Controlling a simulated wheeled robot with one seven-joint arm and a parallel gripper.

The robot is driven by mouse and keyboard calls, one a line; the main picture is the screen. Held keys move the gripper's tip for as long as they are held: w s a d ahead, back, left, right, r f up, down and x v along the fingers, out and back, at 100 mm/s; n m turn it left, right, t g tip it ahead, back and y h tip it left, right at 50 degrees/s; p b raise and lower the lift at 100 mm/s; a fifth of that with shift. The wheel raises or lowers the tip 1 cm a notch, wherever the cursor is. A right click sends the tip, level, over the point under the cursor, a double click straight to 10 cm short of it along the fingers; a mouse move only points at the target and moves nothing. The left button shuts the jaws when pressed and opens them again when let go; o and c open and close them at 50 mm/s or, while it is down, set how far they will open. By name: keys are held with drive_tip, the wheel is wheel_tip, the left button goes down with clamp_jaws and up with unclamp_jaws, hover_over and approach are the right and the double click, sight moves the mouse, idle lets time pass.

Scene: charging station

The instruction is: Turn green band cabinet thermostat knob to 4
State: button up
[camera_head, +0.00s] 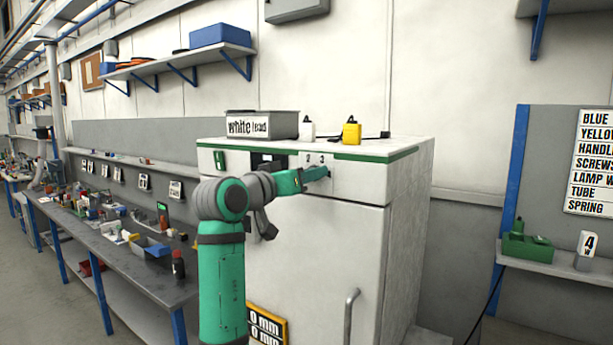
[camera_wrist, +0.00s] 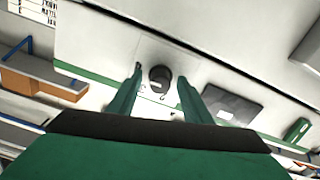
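The white cabinet with a green band (camera_head: 372,154) stands in the middle of the head view. Its upper front panel carries small numerals above my gripper (camera_head: 318,173), which reaches the panel from the left and hides the knob there. In the wrist view, the dark round thermostat knob (camera_wrist: 159,75) sits between the two fingertips of my gripper (camera_wrist: 160,78). The fingers are open, with a visible gap on each side of the knob. A small light mark shows near the knob's lower edge; the setting is too small to read.
On the cabinet top stand a grey "White lead" box (camera_head: 262,125), a white bottle (camera_head: 307,128) and a yellow container (camera_head: 352,131). A dark display (camera_head: 268,160) is left of my gripper. A cluttered workbench (camera_head: 150,275) runs along the left; a shelf (camera_head: 555,265) is at right.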

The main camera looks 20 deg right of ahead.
drive_tip(key=v, duration=1)
drive_tip(key=shift+s+a, duration=0.3)
